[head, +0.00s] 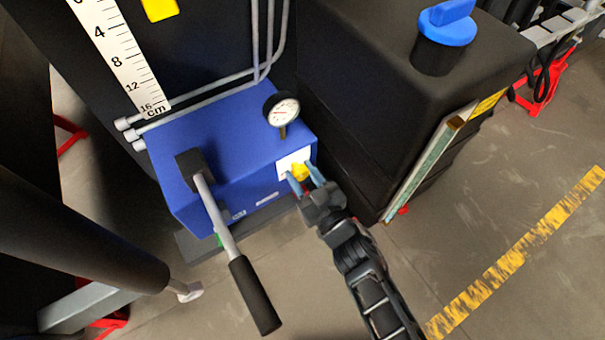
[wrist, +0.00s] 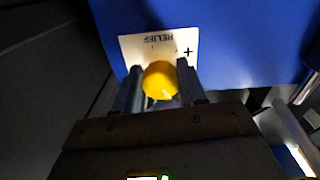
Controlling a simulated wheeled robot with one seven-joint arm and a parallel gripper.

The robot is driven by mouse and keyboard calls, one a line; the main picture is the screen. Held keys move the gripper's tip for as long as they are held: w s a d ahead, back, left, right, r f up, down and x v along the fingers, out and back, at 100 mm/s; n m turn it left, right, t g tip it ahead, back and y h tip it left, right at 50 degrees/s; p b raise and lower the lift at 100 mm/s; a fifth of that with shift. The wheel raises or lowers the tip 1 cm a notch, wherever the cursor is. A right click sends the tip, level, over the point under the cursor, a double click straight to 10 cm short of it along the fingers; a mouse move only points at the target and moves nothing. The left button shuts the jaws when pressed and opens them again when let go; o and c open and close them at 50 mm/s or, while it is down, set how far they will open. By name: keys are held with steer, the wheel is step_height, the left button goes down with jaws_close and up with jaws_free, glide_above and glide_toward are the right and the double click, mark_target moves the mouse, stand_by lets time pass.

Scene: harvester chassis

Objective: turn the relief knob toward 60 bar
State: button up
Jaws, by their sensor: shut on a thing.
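The relief knob (head: 299,171) is yellow and sits on a white plate (head: 285,163) at the right end of the blue pump block (head: 200,135). In the wrist view the knob (wrist: 160,80) stands in front of the white plate (wrist: 130,47), which reads RELIEF, upside down, with a plus sign. My gripper (head: 305,180) has one finger on each side of the knob and is shut on it; its fingers also show in the wrist view (wrist: 159,88). A round pressure gauge (head: 282,110) stands on the block; its reading is too small to tell.
A lever with a black grip (head: 254,295) sticks out from the block, left of my gripper. A black tank (head: 375,90) with a blue cap (head: 446,22) stands close on the right. Grey pipes (head: 200,88) run behind the block. The floor at lower right is open, with a yellow stripe (head: 520,255).

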steer(key=n+b, duration=0.1)
steer(key=n, duration=0.3)
steer(key=shift+f, duration=0.1)
steer(key=shift+d+n+b, duration=0.1)
steer(key=shift+n+b, duration=0.75)
steer(key=shift+n, duration=1.35)
steer(key=o, duration=1)
steer(key=shift+o, duration=0.2)
